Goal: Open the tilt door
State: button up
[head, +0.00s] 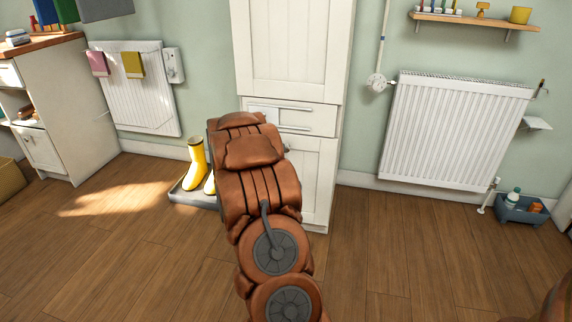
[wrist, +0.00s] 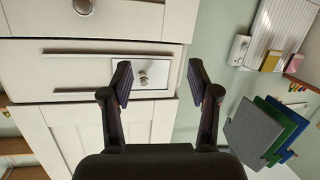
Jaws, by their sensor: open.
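The tall white cabinet (head: 292,45) has a narrow middle panel (head: 305,118) with horizontal bars, between an upper and a lower door. The wrist view shows it upside down. A small white flap (wrist: 152,70) with a round metal knob (wrist: 143,79) sits at one end of the panel and looks closed. I take this flap for the tilt door. My gripper (wrist: 160,82) is open and empty, its fingers in front of the flap. The knob shows between the fingers, nearer the left one; contact is not visible. In the head view my arm hides the gripper.
Yellow boots (head: 196,165) on a dark tray stand left of my arm. A white radiator (head: 455,130) is on the right wall, with a blue caddy (head: 518,210) below. Another radiator (head: 135,90) hangs left. The wooden floor around is largely clear.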

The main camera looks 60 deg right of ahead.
aim_at(285, 150)
jog(key=s+d+f+m+g+h+b, duration=0.2)
jog(key=s+d+f+h+b, duration=0.3)
jog(key=d, duration=0.4)
jog(key=shift+y, duration=0.5)
jog(key=shift+s+d+f+b+x, duration=0.1)
jog(key=shift+s+f+b+x, duration=0.1)
jog(key=shift+x, duration=0.9)
jog(key=shift+s+d+f+b+x, duration=0.1)
jog(key=shift+s+f+b+x, duration=0.05)
jog(key=shift+x, duration=1)
jog(key=shift+s+f+b+x, duration=0.15)
jog(key=shift+s+f+x, duration=0.05)
jog(key=shift+x, duration=0.9)
grip_shut()
